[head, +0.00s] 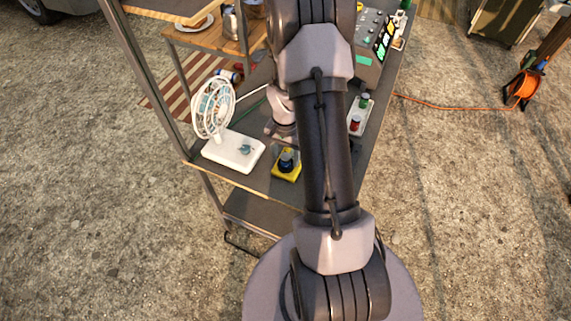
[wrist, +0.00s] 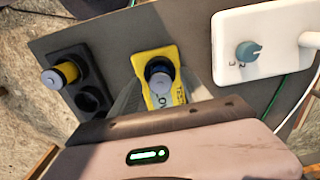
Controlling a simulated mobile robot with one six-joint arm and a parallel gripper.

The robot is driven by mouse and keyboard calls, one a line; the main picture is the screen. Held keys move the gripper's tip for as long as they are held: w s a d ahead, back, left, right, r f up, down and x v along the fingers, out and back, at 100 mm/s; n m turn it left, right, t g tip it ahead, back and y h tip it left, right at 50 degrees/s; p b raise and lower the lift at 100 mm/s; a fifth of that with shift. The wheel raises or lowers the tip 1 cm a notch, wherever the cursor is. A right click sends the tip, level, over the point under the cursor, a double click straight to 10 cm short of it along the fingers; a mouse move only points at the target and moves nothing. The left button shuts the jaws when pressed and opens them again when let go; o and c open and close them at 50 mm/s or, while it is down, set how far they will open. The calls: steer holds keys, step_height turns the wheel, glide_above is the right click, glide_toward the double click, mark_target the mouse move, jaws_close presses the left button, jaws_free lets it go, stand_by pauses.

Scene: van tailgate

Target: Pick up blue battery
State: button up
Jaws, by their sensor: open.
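A dark blue battery (head: 287,161) stands upright on a yellow block (head: 279,174) near the shelf's front edge. In the wrist view the battery (wrist: 160,72) shows a grey end cap, on the yellow block (wrist: 146,62) with black lettering. My gripper (wrist: 163,92) is open, its grey fingers reaching toward the yellow block, one on either side of the battery; they do not visibly grip it. In the head view my gripper (head: 282,132) is just behind the battery, partly hidden by my arm.
A white fan (head: 232,150) stands left of the yellow block. A black holder (wrist: 90,88) with a yellow-banded battery (wrist: 60,74) and empty sockets is on the other side. A white tray (head: 361,116) holds red and green cylinders. Cables lie on the shelf.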

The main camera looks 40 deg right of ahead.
steer(key=shift+f, duration=0.4)
steer(key=shift+r, duration=0.15)
steer(key=shift+c, duration=0.8)
jaws_close()
